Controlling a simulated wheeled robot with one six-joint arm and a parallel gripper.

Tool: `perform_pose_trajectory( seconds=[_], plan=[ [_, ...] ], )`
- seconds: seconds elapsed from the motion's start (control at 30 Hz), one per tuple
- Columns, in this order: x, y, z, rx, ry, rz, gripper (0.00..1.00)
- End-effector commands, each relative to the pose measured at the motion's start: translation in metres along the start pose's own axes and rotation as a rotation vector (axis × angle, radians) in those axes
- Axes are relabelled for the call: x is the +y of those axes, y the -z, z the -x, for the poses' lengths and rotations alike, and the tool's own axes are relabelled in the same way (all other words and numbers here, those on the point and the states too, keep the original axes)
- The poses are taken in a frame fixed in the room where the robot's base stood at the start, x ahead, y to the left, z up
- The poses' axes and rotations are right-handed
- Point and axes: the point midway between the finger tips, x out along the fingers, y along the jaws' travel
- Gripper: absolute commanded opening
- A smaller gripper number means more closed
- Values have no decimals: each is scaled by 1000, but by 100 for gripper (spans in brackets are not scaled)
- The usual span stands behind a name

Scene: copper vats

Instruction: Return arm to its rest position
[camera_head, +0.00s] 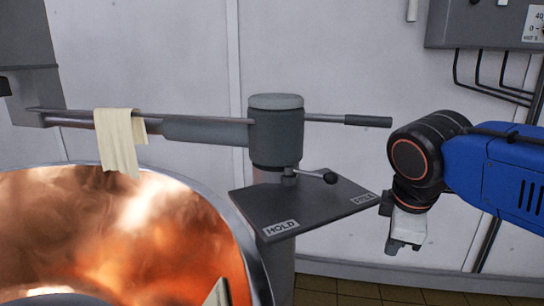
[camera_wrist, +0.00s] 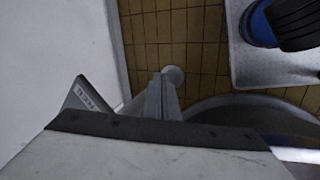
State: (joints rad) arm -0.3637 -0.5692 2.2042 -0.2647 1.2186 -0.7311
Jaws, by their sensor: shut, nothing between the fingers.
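My gripper (camera_head: 403,246) hangs down at the right in the head view, below the dark wrist joint of my blue arm. It is shut and empty, just right of the dark plate (camera_head: 270,222) and apart from it as far as I can tell. In the wrist view the shut fingers (camera_wrist: 161,98) point away over the tiled floor, with nothing between them.
A copper vat (camera_head: 110,235) fills the lower left. A cream cloth (camera_head: 120,135) hangs over the bar above it. A grey post (camera_head: 275,135) carries a handle (camera_head: 368,121) and the plate's lever (camera_head: 318,176). A control box (camera_head: 480,25) is on the wall.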

Motion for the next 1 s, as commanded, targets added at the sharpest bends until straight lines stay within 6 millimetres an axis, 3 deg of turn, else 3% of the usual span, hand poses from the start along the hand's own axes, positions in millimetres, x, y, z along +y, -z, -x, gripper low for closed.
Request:
perform_pose_trajectory(
  seconds=[0.2,0.5,0.7,1.0],
  plan=[
    [-38,-40,-41,50,36,-479,0],
    [-82,-70,-86,104,74,-1035,0],
    [-92,-75,-96,118,83,-1169,0],
    [-92,-75,-96,118,84,-1174,0]
  ],
)
